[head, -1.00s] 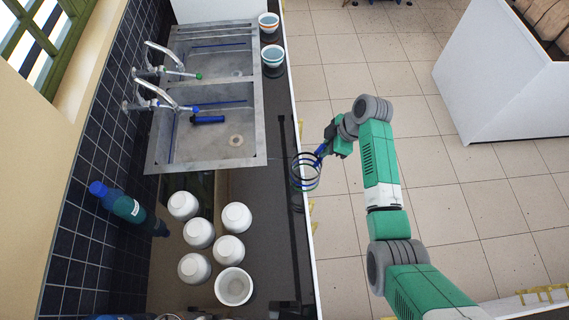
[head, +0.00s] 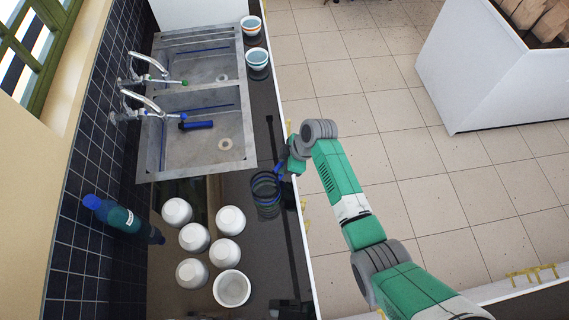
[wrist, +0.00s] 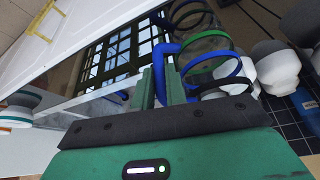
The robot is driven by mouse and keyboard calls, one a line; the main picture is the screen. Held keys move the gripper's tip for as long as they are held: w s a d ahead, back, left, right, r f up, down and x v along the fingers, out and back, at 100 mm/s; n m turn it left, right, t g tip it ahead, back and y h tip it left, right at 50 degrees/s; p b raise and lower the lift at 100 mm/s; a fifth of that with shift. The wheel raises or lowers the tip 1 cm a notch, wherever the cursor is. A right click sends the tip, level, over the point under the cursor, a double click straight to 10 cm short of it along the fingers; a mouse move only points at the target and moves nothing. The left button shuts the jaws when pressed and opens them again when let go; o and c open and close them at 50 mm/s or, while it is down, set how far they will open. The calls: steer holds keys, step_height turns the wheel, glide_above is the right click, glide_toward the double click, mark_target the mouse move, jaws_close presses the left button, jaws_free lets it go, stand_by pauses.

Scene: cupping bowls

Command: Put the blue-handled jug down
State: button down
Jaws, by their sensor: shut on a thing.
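The blue-handled jug (head: 266,190) is see-through, with dark, green and blue rings. In the head view it is over the dark counter, right of the white bowls and near the counter's front edge. My gripper (head: 284,167) is at its upper right. In the wrist view my gripper (wrist: 161,88) is shut on the jug's blue handle (wrist: 163,52), and the jug's rings (wrist: 205,42) show beyond the fingers. I cannot tell whether the jug's base touches the counter.
Several white bowls stand upside down (head: 230,220) left of the jug, with one upright bowl (head: 231,289) among them. A blue bottle (head: 123,218) stands by the tiled wall. The sink (head: 205,155) is behind. Patterned bowls (head: 258,60) stand at the far end. Dark counter (head: 262,245) in front of the jug is clear.

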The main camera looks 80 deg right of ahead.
steer(key=shift+f, duration=0.2)
steer(key=c, duration=1.4)
jaws_free()
steer(key=shift+c, duration=0.2)
steer(key=shift+r, duration=0.3)
steer(key=v, duration=1.2)
